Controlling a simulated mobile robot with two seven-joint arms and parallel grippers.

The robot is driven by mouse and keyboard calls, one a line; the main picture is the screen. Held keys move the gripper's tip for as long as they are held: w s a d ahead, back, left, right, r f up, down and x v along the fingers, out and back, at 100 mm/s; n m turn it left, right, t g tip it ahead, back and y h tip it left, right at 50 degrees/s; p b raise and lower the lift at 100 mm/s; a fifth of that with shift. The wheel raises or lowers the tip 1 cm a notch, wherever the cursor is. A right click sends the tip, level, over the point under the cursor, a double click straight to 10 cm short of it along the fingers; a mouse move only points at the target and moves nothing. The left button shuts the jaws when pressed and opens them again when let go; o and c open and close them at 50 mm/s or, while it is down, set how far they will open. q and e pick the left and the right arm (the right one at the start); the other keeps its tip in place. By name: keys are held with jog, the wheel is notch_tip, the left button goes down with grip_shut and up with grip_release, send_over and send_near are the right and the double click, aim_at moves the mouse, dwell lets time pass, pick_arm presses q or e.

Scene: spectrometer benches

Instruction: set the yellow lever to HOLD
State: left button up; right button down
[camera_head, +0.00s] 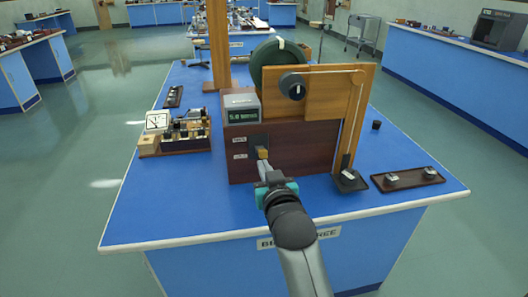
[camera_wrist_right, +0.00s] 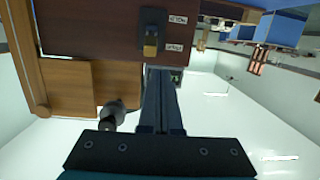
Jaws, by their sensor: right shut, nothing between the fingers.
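The yellow lever (camera_head: 262,153) stands out from a dark plate on the front of the brown cabinet (camera_head: 285,165). It also shows in the right wrist view (camera_wrist_right: 150,47), on its black plate. Two small white labels (camera_head: 239,140) sit beside the plate, one above the other; their words are too small to read surely, and I cannot tell which one the lever is set to. My right gripper (camera_head: 265,170) is shut and empty, with its fingertips (camera_wrist_right: 163,74) close to the lever; I cannot tell whether they touch it. My left gripper is not in view.
A grey display box (camera_head: 240,107) sits at the cabinet's upper left. A wooden arm with a black knob (camera_head: 293,86) stands on the right. A small instrument (camera_head: 176,138) lies left on the blue bench (camera_head: 180,205), and a dark tray (camera_head: 405,180) lies right. The bench front is clear.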

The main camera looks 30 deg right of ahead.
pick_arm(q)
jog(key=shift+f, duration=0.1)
pick_arm(e)
jog(key=shift+m+t+h, duration=0.4)
jog(key=shift+h, duration=0.2)
jog(key=r, duration=0.1)
jog(key=d+r, duration=0.1)
jog(key=r, duration=0.2)
jog(key=shift+s+d, duration=0.2)
jog(key=shift+s, duration=0.05)
jog(key=b, duration=0.2)
send_over(264, 157)
jog(key=w, duration=0.2)
jog(key=shift+s+d+f, duration=0.15)
jog(key=shift+d+f, duration=0.1)
jog(key=shift+f, duration=0.2)
jog(key=shift+s+a+f+b, duration=0.1)
jog(key=shift+s+f+b, duration=0.15)
jog(key=shift+f, duration=0.4)
jog(key=shift+s+a+f+b, duration=0.15)
jog(key=shift+s+f, duration=0.1)
jog(key=shift+f, duration=0.35)
jog(key=shift+s+f, duration=0.3)
jog(key=shift+f, duration=0.25)
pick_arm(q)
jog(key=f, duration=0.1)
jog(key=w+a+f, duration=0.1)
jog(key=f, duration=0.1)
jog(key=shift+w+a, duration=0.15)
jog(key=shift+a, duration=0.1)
